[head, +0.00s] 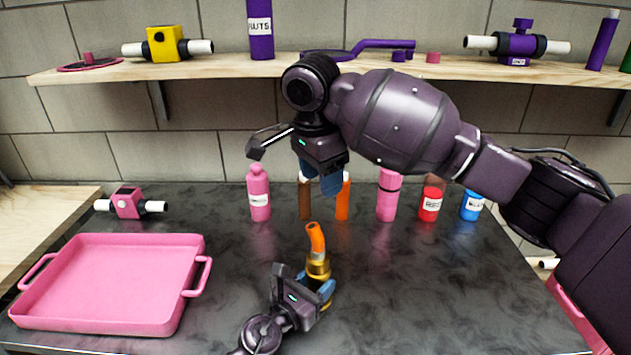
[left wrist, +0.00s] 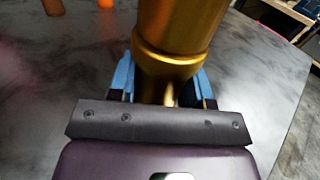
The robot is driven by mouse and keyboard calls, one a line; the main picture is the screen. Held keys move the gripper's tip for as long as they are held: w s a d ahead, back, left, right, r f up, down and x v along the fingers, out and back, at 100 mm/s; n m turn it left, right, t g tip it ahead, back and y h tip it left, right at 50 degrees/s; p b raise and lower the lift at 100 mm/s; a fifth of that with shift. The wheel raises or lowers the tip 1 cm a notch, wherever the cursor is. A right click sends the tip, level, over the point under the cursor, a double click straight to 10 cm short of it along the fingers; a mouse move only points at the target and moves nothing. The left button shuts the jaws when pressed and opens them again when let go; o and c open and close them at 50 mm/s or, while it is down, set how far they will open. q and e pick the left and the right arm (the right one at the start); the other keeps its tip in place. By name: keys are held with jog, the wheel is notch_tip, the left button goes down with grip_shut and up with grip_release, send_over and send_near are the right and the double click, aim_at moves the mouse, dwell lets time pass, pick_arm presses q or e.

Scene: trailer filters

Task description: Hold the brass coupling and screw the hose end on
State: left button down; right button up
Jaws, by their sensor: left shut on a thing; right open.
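The brass coupling (head: 318,268) stands upright on the dark counter, near the middle front. It fills the upper middle of the left wrist view (left wrist: 178,35). My left gripper (head: 318,290) is shut on its lower part, with blue fingertips on both sides. The orange hose end (head: 316,238) sits at the top of the coupling and leans slightly left; how far it is screwed on cannot be told. My right gripper (head: 322,180) is open and empty above and behind the hose end, apart from it, with blue fingers pointing down.
A pink tray (head: 190,310) lies at the left, with a pink valve (head: 128,203) behind it. Several bottles, including a pink one (head: 259,195) and a red one (head: 430,203), line the back. A wooden shelf (head: 225,66) runs above.

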jog(key=n, duration=0.8)
jog(key=s+n+g, duration=0.1)
jog(key=n, duration=0.8)
jog(key=n+g+y, duration=0.1)
jog(key=n, duration=0.7)
jog(key=shift+s+a+f, duration=0.25)
jog(key=shift+s+a, duration=0.05)
jog(key=shift+a, duration=0.1)
jog(key=shift+n, duration=1.9)
